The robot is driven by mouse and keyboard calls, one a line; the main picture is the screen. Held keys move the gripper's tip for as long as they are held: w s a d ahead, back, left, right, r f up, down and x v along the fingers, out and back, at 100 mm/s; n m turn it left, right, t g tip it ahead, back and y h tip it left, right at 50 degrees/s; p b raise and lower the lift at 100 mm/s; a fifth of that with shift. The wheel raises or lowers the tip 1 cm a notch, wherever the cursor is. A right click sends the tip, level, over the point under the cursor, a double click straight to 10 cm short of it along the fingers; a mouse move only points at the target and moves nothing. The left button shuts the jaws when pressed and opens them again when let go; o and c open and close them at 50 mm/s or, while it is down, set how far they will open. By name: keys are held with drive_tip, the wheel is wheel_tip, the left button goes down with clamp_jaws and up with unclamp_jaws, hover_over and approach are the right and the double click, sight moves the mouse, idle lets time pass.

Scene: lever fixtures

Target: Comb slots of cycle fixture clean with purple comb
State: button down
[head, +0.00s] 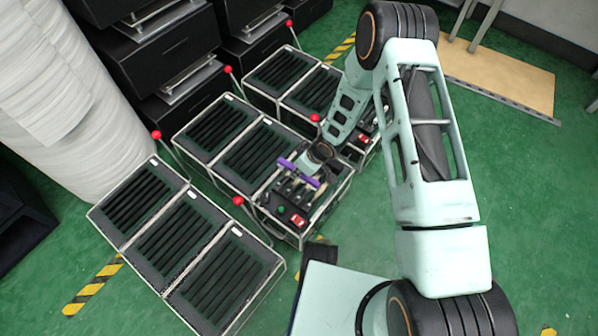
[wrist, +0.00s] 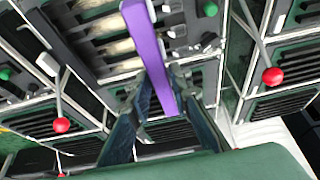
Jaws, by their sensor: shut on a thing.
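The purple comb (head: 299,173) is a flat bar over the control panel end of the middle fixture (head: 293,205). In the wrist view the comb (wrist: 148,45) runs from the top edge down between my fingers. My gripper (wrist: 160,88) is shut on the comb. In the head view my gripper (head: 312,160) is partly hidden by my arm. Pale, dirty-looking slots (wrist: 112,48) show to the left of the comb in the wrist view. I cannot tell whether the comb touches them. The comb's teeth cannot be made out.
Red-knobbed levers (head: 238,201) stand by the slatted fixtures, one also close by in the wrist view (wrist: 271,76). Another slatted fixture (head: 185,240) lies front left. The panel has a red switch (head: 298,220) and a green button (wrist: 210,8). Green floor is open at right.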

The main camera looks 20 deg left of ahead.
drive_tip(key=shift+f+b, duration=1.95)
drive_tip(key=shift+f, duration=0.9)
